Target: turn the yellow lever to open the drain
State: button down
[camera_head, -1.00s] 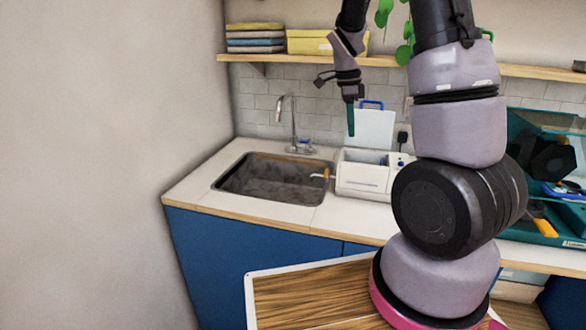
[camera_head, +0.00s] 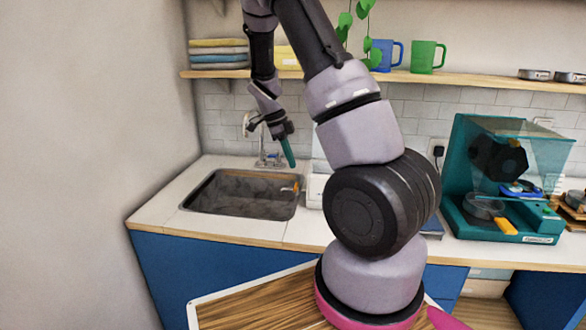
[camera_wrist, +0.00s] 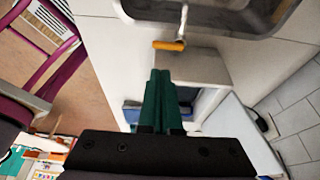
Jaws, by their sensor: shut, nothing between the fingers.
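The yellow lever (camera_head: 294,188) is a small orange-yellow handle at the right rim of the sink, on a spout of the white box (camera_head: 314,190). In the wrist view the lever (camera_wrist: 169,45) lies across a thin metal stem, just ahead of my fingertips and apart from them. My gripper (camera_head: 291,164) is above the lever in the head view, tilted down, with its teal fingers together and empty. The gripper also shows in the wrist view (camera_wrist: 161,73). My arm hides most of the white box in the head view.
The dark sink (camera_head: 245,193) and its faucet (camera_head: 268,155) lie left of the lever. A teal machine (camera_head: 505,180) stands on the counter at right. A wooden shelf (camera_head: 480,79) with mugs and towels runs above. The counter left of the sink is clear.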

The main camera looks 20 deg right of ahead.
aim_at(296, 187)
jog(key=x, duration=0.8)
jog(key=shift+d+f, duration=0.1)
jog(key=shift+f, duration=0.15)
jog(key=shift+a+m, duration=0.3)
jog(key=shift+m, duration=0.7)
jog(key=shift+w+a+m+g+y, duration=0.2)
jog(key=shift+m+g+y, duration=0.2)
jog(key=shift+m, duration=0.3)
jog(key=w+m+y, duration=0.1)
jog(key=m, duration=0.3)
jog(key=w+a+m+y, duration=0.1)
jog(key=m, duration=0.3)
jog(key=w+a+m+y, duration=0.1)
jog(key=m+y, duration=0.1)
jog(key=m, duration=0.2)
jog(key=shift+w+m, duration=0.15)
jog(key=shift+m, duration=0.25)
jog(key=shift+w+a, duration=0.2)
jog(key=shift+a, duration=0.5)
